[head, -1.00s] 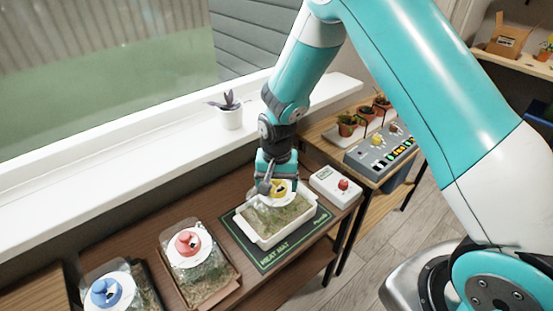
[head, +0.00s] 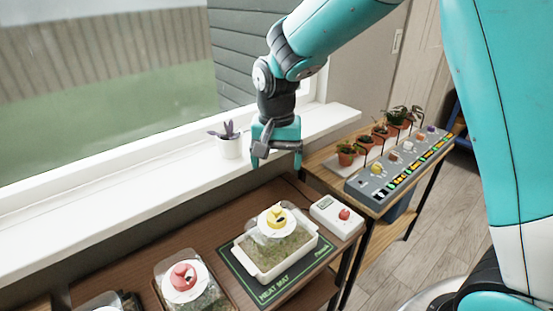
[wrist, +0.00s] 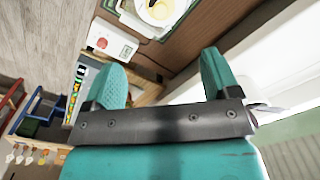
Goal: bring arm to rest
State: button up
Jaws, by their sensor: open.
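My gripper (head: 276,163) is open and empty in the head view. It hangs in the air above the back of the brown bench, near the window sill. In the wrist view my gripper's two teal fingers (wrist: 165,78) stand wide apart with nothing between them. The tray with the yellow-knobbed lid (head: 277,216) sits on the green heat mat (head: 252,281), below and in front of my gripper. My arm reaches in from the upper right, bent above the bench.
A red-knobbed tray (head: 185,277) stands at the lower left. A white box with a red button (head: 336,216) is right of the mat. A potted purple plant (head: 229,146) stands on the sill (head: 120,190). A grey panel (head: 400,170) and several potted plants (head: 346,154) fill the right table.

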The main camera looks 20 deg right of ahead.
dwell(0.3)
jog(key=s+a+r+n+y, duration=0.1)
jog(key=s+n, duration=0.3)
jog(key=s, duration=0.4)
jog(key=s+a+r+n+y, duration=0.1)
jog(key=s+r+n, duration=0.3)
jog(key=s, duration=0.4)
jog(key=s+a+r+n+y, duration=0.2)
jog(key=s+r+n, duration=0.1)
jog(key=s, duration=0.5)
jog(key=shift+s+a+r+n, duration=0.25)
jog(key=shift+a+n, duration=0.1)
jog(key=shift+n, duration=0.35)
jog(key=shift+w, duration=0.1)
